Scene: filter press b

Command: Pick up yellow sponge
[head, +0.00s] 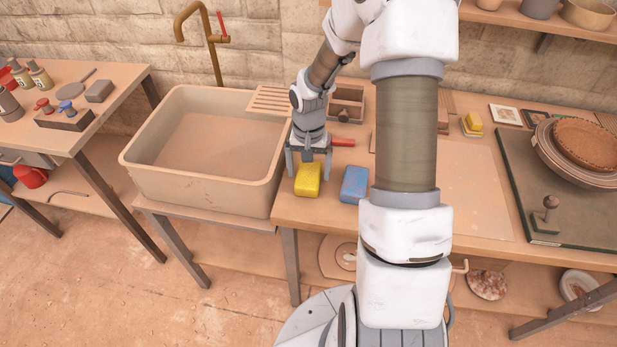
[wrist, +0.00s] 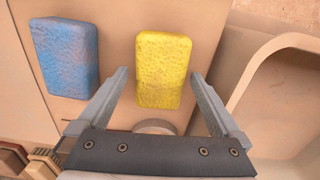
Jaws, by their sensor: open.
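The yellow sponge (head: 308,179) lies on the wooden table beside the sink, near the table's front left corner. My gripper (head: 309,167) is above and just behind it, pointing down, with its fingers apart. In the wrist view the yellow sponge (wrist: 163,70) is upright in the picture, ahead of and partly between the open fingertips of my gripper (wrist: 160,80). Nothing is held. I cannot tell the exact height of the fingertips over the table.
A blue sponge (head: 354,184) lies to the right of the yellow one, apart from it. A large sink (head: 275,190) stands close on the left. A red-handled item (head: 342,142) and a wooden box (head: 347,100) are behind. The table edge is close in front.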

